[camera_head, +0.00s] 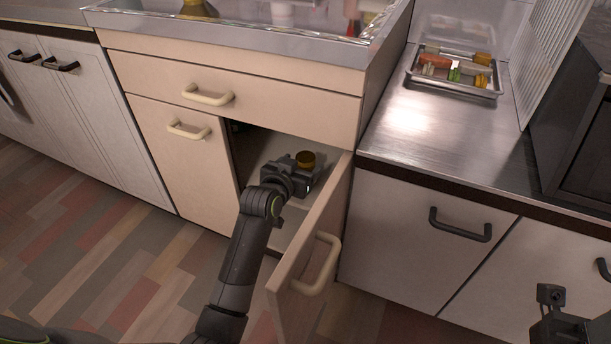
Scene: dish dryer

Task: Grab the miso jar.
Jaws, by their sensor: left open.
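My left gripper (303,176) reaches into the cupboard and is open, right in front of the jar. I cannot tell whether the jar is between the fingers. The cupboard door (314,245) is swung open toward me, to the right of my left arm. Part of my right arm shows at the bottom right corner, but its fingers cannot be made out.
The cupboard shelf (262,146) is pale. A metal tray (455,88) with several food pieces sits on the steel counter (430,140) at the right. The floor at the left is clear.

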